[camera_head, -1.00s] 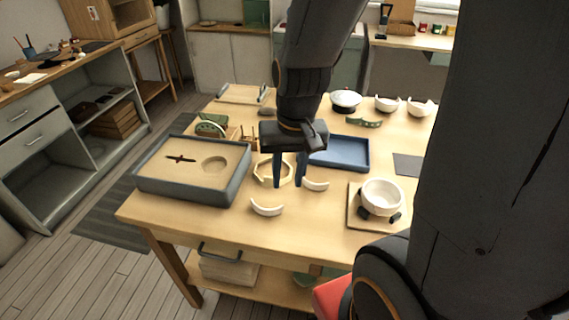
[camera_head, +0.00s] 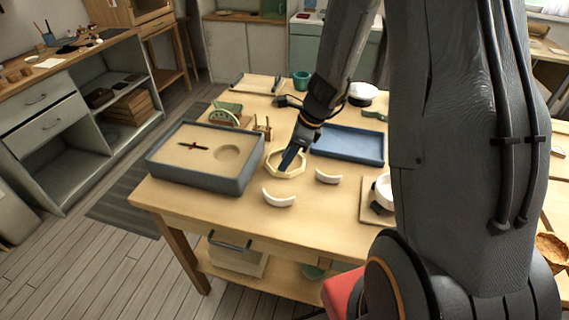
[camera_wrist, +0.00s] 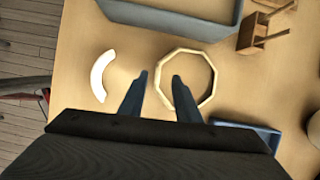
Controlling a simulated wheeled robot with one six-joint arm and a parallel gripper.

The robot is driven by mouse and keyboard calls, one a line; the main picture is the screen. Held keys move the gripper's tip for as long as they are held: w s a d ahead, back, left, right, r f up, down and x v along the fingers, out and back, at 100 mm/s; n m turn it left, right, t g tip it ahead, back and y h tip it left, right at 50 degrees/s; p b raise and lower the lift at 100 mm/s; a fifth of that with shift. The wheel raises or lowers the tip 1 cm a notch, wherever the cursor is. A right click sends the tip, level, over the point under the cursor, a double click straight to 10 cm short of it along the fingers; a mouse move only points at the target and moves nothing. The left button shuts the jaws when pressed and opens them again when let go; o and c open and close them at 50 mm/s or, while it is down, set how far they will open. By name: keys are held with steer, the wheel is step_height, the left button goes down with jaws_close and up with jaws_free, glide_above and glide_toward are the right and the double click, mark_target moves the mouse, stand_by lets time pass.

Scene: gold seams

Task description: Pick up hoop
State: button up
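The hoop (camera_head: 285,163) is a pale wooden octagonal ring lying on the table between the sand tray and the blue tray. I cannot tell the exact height above the table.
Two white curved shards (camera_head: 278,197) (camera_head: 328,177) lie in front of the hoop. A grey sand-filled tray (camera_head: 205,180) stands at the left, a blue tray (camera_head: 348,145) at the right. A small wooden stand (camera_head: 263,128) is behind. A white bowl (camera_head: 384,190) sits at the right edge.

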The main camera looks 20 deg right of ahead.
steer(key=x, duration=0.4)
steer(key=shift+s+f, duration=0.15)
steer(key=shift+s, duration=0.1)
jaws_close()
